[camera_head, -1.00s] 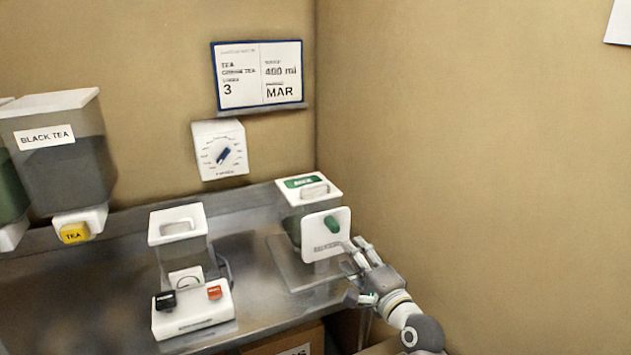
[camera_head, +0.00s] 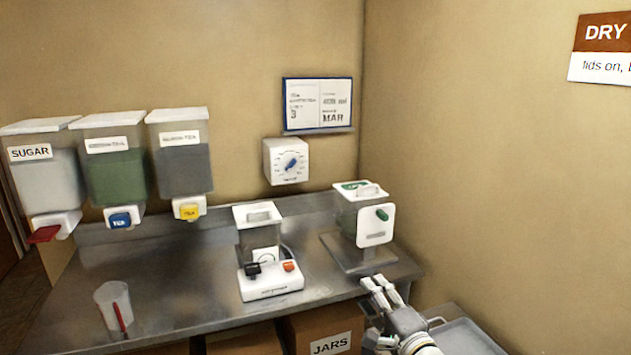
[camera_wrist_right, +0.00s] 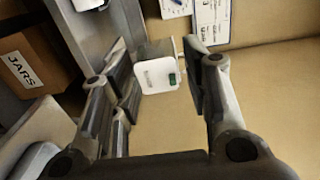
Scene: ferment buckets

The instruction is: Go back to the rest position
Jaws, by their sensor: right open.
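My right gripper (camera_head: 378,292) is open and empty in the head view, just off the counter's front edge at the right. In the right wrist view its fingers (camera_wrist_right: 160,85) stand wide apart, with nothing between them. A container with a white front and a green knob (camera_head: 375,225) stands beyond it on the counter; it also shows in the right wrist view (camera_wrist_right: 158,75), farther off between the fingers. My left gripper is not in view.
The steel counter (camera_head: 190,300) holds a white machine (camera_head: 270,280) and a clear jug (camera_head: 114,305). Dispensers for sugar (camera_head: 50,180) and teas hang at left. A box labelled JARS (camera_head: 325,330) is below. A grey tray (camera_head: 470,340) lies at the lower right.

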